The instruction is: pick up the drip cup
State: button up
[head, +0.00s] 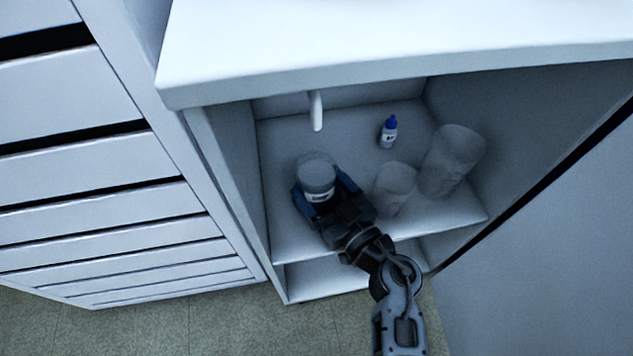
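A clear round cup with a pale labelled band (317,178) is in the left part of the open cabinet compartment. I take it to be the drip cup, though I cannot read its label. My gripper (322,188) reaches in from the front, with one blue finger on each side of this cup. I cannot tell whether the fingers touch it, or whether it rests on the shelf or is slightly raised. The fingers and gripper body hide its lower part.
A white spout (316,111) hangs behind the cup. A blue-capped bottle (388,133) stands at the back. A small clear beaker (395,184) and a larger one (453,158) stand to the right. The cabinet top (400,45) overhangs; side walls and the shelf's front edge bound the compartment.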

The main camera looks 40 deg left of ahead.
jog(key=c, duration=0.9)
jog(key=shift+r+p, duration=0.4)
jog(key=shift+p, duration=0.55)
